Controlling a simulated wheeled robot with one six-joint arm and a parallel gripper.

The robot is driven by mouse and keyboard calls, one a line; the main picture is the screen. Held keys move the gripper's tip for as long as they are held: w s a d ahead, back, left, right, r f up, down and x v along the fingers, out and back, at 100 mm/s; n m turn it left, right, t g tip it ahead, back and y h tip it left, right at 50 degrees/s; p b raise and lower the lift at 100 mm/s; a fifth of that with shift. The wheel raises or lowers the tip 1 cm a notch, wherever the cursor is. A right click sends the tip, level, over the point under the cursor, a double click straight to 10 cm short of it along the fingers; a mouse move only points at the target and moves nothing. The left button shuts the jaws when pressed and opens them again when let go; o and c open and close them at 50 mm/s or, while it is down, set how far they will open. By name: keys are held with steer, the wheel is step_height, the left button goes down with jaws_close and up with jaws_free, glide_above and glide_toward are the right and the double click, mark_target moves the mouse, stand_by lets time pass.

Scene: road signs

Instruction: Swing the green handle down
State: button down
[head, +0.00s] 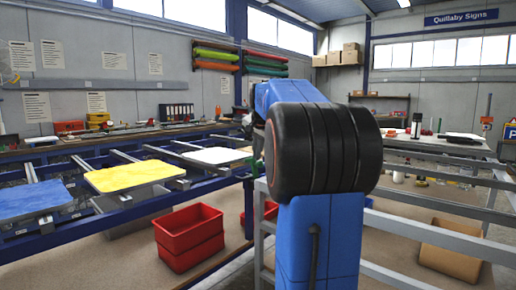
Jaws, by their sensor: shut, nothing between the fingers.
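I cannot make out the green handle for certain in the head view. A small sliver of green shows just left of the big black joint of my arm, too small to tell what it is. My blue arm and its black joint fill the middle of the view and hide what lies behind them. My gripper cannot be seen; the arm hides it.
A blue-framed rack carries a blue panel (34,200), a yellow panel (134,176) and a white panel (216,155). Stacked red crates (189,238) stand below on the floor. A cardboard box (451,250) sits at the right under a grey-railed bench.

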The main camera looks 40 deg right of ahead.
steer(key=shift+w+d+f, duration=0.1)
steer(key=shift+w+f, duration=0.05)
steer(key=shift+f, duration=0.1)
stand_by(0.3)
